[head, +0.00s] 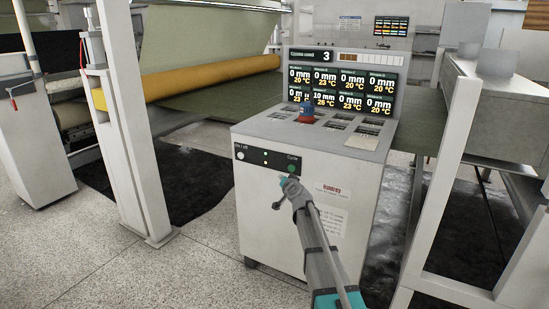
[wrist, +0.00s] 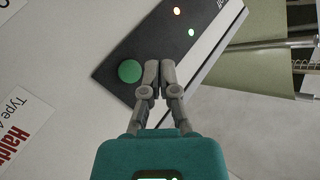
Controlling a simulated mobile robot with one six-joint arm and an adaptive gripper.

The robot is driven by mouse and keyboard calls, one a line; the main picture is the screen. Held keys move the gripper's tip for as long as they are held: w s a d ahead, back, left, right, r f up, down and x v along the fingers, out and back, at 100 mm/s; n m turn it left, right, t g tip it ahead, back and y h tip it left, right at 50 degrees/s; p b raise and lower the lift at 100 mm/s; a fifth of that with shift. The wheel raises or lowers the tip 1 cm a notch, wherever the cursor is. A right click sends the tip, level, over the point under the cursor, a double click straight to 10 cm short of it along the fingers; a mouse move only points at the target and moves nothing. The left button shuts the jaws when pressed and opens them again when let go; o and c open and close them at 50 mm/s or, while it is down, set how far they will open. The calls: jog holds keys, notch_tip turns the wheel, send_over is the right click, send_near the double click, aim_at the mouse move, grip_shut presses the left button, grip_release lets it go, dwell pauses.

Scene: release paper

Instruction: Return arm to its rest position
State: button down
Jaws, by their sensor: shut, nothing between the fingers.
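My gripper (head: 288,182) is at the front of the white control cabinet (head: 270,215), just below the right end of its black button strip (head: 256,160). In the wrist view my gripper (wrist: 160,65) is shut and empty, with its two grey fingertips together. The fingertips are beside the round green button (wrist: 130,71), over the black strip. I cannot tell whether they touch the panel. In the head view the green button (head: 292,168) shows just above my gripper, near the word "Cycle". My arm reaches up from the bottom of the head view.
A white post (head: 135,130) stands left and a machine frame (head: 440,180) right. Open speckled floor (head: 110,255) lies front left.

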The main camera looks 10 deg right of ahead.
jog(key=s+a+f+n+g, duration=0.1)
jog(key=s+f+n+g, duration=0.2)
jog(key=s, duration=0.4)
jog(key=s+a+f+g+y, duration=0.1)
jog(key=s+a+f+g, duration=0.15)
jog(key=s+f, duration=0.4)
jog(key=s+a+f+n+g, duration=0.15)
jog(key=s+g, duration=0.25)
jog(key=s, duration=0.4)
jog(key=s+d+f+g+h, duration=0.2)
jog(key=s+d+g, duration=0.1)
jog(key=s, duration=0.8)
jog(key=s+d+f+g+h, duration=0.2)
jog(key=s+d+f+g, duration=0.15)
jog(key=s, duration=0.65)
notch_tip(320, 180, up, 32)
jog(key=p, duration=3)
jog(key=shift+a+f+n+p, duration=0.2)
jog(key=shift+n+p, duration=0.2)
jog(key=shift+n, duration=0.05)
